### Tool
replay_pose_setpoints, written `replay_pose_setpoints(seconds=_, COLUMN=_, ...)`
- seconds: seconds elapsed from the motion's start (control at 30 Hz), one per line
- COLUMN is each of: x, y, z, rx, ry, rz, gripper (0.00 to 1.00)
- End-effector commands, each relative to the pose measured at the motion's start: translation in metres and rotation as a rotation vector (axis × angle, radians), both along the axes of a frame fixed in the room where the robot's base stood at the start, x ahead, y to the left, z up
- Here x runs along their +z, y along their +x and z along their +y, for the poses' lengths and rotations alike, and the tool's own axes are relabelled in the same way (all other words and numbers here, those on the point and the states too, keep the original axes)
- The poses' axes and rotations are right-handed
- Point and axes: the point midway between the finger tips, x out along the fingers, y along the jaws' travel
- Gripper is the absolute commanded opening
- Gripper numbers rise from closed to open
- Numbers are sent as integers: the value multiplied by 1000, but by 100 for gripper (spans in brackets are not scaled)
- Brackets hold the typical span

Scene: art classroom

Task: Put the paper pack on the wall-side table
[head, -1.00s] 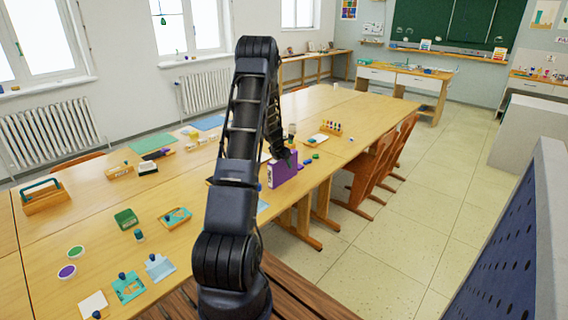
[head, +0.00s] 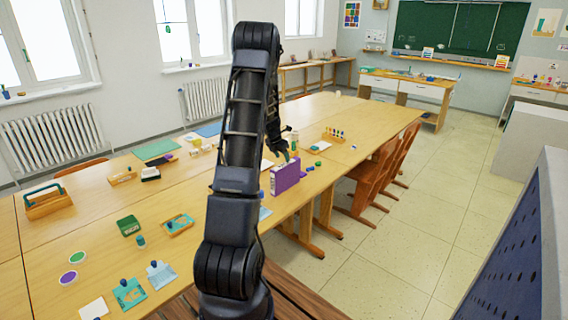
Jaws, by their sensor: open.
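A purple upright box (head: 286,176), which looks like the paper pack, stands near the right edge of the long joined work table (head: 110,215). My gripper (head: 283,151) is just above and behind the box, seen small and partly against my own arm. It is open, and I see nothing held in it. A narrow wooden table (head: 316,64) stands along the window wall at the back and looks like the wall-side table. Small items stand on it. My arm hides part of the work table left of the box.
Orange chairs (head: 378,170) stand along the work table's right side. A blue perforated panel (head: 515,255) stands at the right front. A desk (head: 408,90) stands below the chalkboard (head: 458,32). The tiled floor (head: 440,195) between chairs and panel is clear.

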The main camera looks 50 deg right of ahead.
Motion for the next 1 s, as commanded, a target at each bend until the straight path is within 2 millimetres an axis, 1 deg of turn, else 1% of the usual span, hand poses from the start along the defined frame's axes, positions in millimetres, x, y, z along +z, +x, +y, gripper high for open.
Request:
replay_pose_setpoints(seconds=0.03, x=7, y=0, z=2, rx=-1, ry=-2, rz=-1, gripper=54)
replay_pose_setpoints(seconds=0.13, x=14, y=-1, z=5, rx=-1, ry=-1, rz=0, gripper=54)
replay_pose_setpoints(seconds=0.4, x=21, y=0, z=9, rx=-3, ry=-1, rz=-1, gripper=54)
replay_pose_setpoints(seconds=0.47, x=25, y=3, z=13, rx=-10, ry=-3, rz=-7, gripper=54)
replay_pose_setpoints(seconds=0.53, x=36, y=9, z=25, rx=-33, ry=-6, rz=-23, gripper=54)
replay_pose_setpoints(seconds=0.57, x=43, y=13, z=32, rx=-45, ry=-8, rz=-33, gripper=54)
replay_pose_setpoints(seconds=0.67, x=71, y=26, z=64, rx=-109, ry=-12, rz=-76, gripper=54)
replay_pose_setpoints(seconds=0.7, x=83, y=32, z=80, rx=-139, ry=-13, rz=-96, gripper=54)
replay_pose_setpoints(seconds=0.83, x=121, y=44, z=132, rx=-246, ry=-10, rz=-169, gripper=54)
replay_pose_setpoints(seconds=0.9, x=140, y=48, z=160, rx=-303, ry=-6, rz=-207, gripper=54)
replay_pose_setpoints(seconds=0.97, x=155, y=50, z=185, rx=-350, ry=1, rz=-241, gripper=54)
replay_pose_setpoints(seconds=1.0, x=165, y=51, z=201, rx=-383, ry=6, rz=-265, gripper=54)
